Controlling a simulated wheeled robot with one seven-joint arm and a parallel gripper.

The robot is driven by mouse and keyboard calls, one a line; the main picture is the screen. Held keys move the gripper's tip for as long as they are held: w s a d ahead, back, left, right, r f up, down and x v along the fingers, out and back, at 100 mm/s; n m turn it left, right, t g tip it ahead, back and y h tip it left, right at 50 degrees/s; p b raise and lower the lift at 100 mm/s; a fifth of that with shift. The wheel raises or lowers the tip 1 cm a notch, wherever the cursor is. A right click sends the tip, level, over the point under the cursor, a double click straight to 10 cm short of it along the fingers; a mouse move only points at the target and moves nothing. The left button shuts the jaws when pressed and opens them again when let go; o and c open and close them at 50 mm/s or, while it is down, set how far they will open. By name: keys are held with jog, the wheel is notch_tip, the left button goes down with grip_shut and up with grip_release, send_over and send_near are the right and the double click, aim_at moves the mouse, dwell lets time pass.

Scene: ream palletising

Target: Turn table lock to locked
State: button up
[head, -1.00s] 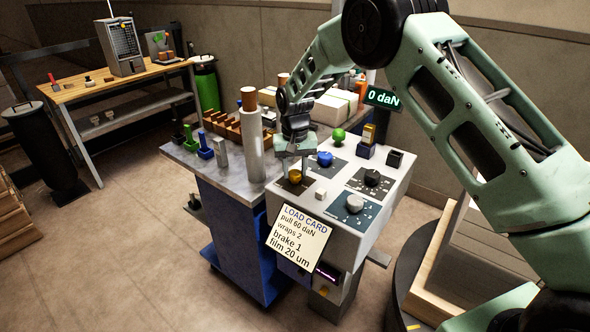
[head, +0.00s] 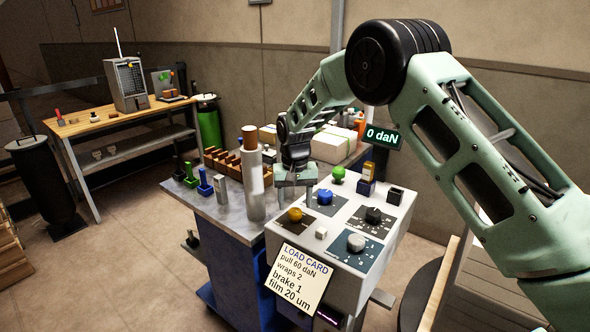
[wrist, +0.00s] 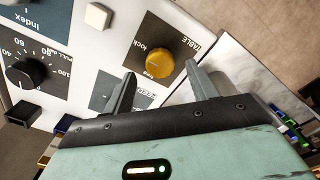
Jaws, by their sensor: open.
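The table lock is a yellow knob (head: 295,214) on a dark plate at the left front of the control panel. It also shows in the wrist view as a yellow knob (wrist: 160,64) on a plate reading "TABLE", with "lock" and a partly covered word ending in "ee" beside it. The white pointer line on the knob lies towards the partly covered word. My gripper (wrist: 155,85) is open, its two fingers on either side of the knob's near side in the picture, apart from it. In the head view my gripper (head: 297,185) hangs above and behind the knob.
The panel (head: 340,272) also carries a blue knob (head: 325,197), a black knob (head: 373,215), a grey knob (head: 356,242), a white button (head: 321,233) and a green knob (head: 338,173). A load card (head: 299,279) hangs in front. A grey cylinder (head: 254,185) stands left of my gripper.

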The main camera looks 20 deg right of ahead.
aim_at(295, 210)
notch_tip(295, 210, up, 15)
jog(key=b, duration=0.2)
dwell(0.3)
jog(key=s+a+f+n+y, duration=0.1)
jog(key=s+a+n, duration=0.35)
jog(key=s, duration=1.05)
jog(key=s+a+f+n, duration=0.1)
jog(key=s+a+n, duration=0.35)
jog(key=s, duration=1.05)
jog(key=s+d+f, duration=0.1)
jog(key=s, duration=0.5)
jog(key=s+d+f, duration=0.1)
jog(key=s+f, duration=0.1)
jog(key=s, duration=0.4)
jog(key=shift+s+d+f+n, duration=0.2)
jog(key=shift+d+f+n, duration=0.05)
jog(key=shift+n, duration=0.15)
